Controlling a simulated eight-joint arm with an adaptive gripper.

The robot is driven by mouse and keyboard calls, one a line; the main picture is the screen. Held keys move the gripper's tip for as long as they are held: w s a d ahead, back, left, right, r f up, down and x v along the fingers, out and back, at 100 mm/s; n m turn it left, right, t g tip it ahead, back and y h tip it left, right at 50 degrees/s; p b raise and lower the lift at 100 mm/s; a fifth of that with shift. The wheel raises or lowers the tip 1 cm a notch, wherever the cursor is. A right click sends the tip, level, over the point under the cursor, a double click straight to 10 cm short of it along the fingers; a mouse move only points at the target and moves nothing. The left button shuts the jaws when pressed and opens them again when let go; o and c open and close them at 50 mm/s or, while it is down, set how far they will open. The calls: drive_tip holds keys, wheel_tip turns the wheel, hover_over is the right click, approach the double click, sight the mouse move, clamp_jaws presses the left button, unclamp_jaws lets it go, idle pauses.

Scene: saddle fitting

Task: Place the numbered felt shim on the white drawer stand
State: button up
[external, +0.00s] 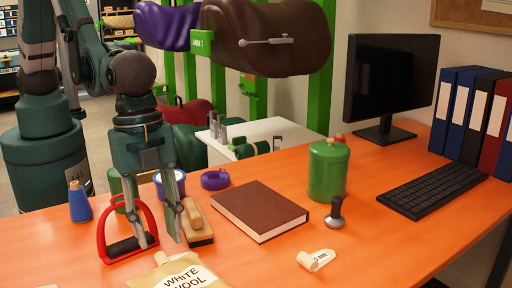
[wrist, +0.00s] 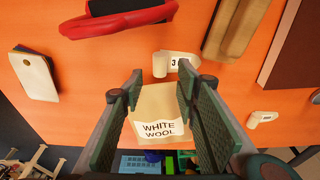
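A cream felt shim marked "3" (wrist: 179,66) lies flat in the wrist view, just beyond my fingertips, at the top end of the White Wool packet (wrist: 158,108). A second cream shim (external: 316,260), marked with what looks like "5 mm", lies on the orange desk at front centre; it also shows at right in the wrist view (wrist: 262,118). The white drawer stand (external: 270,128) is behind the desk, with metal pieces and a green roll on top. My gripper (external: 162,240) is open and empty, pointing down above the desk; it frames the packet in the wrist view (wrist: 160,82).
A red stirrup (external: 105,240) and wooden brush (external: 198,228) are close to my fingers. A blue cone spool (external: 79,203) is at left.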

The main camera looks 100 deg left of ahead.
sight(162, 256)
drive_tip(key=shift+f, duration=0.1)
drive_tip(key=shift+w+d+f+b, duration=0.15)
drive_tip(key=shift+f+b, duration=0.6)
drive_tip(key=shift+f, duration=1.75)
drive_tip(key=c, duration=0.9)
